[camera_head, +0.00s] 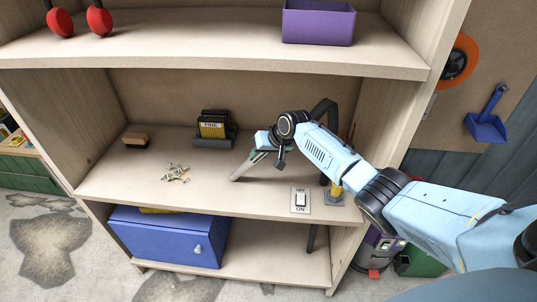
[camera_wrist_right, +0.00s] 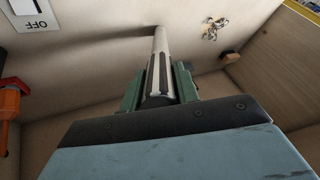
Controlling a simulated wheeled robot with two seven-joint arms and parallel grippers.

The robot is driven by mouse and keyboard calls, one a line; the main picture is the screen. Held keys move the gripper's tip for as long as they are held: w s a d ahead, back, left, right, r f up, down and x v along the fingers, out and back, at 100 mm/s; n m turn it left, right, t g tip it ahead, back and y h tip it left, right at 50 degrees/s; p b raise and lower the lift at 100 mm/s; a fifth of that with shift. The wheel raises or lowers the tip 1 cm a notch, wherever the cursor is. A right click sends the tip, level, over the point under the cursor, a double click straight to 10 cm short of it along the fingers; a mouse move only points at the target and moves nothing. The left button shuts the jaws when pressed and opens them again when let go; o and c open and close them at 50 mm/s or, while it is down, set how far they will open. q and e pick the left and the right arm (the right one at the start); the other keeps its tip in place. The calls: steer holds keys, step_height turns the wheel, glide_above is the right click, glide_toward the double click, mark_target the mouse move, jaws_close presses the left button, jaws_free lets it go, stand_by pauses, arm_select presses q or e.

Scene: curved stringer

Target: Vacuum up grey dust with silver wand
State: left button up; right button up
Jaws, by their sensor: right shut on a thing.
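My right gripper (camera_head: 264,150) is shut on the silver wand (camera_head: 243,170), above the middle shelf. In the right wrist view, the wand (camera_wrist_right: 161,50) runs forward between the green fingers (camera_wrist_right: 157,88) and has a dark grip section. Its open end points down and left towards the shelf board; I cannot tell if it touches. A small heap of shiny grey metal bits (camera_head: 176,173) lies on that shelf left of the wand. Grey patches (camera_head: 50,245) show on the floor; I cannot tell if they are dust or stains. My left gripper is not in view.
An OFF/ON switch (camera_head: 300,201) sits at the shelf's front right. A brush (camera_head: 135,139) and a dark holder with a yellow-labelled item (camera_head: 212,128) stand behind the heap. A blue box (camera_head: 168,237) is below. A black hose (camera_head: 325,108) rises behind my arm.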

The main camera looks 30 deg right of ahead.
steer(key=shift+r+p, duration=0.6)
steer(key=shift+r, duration=2.4)
steer(key=shift+r, duration=1.5)
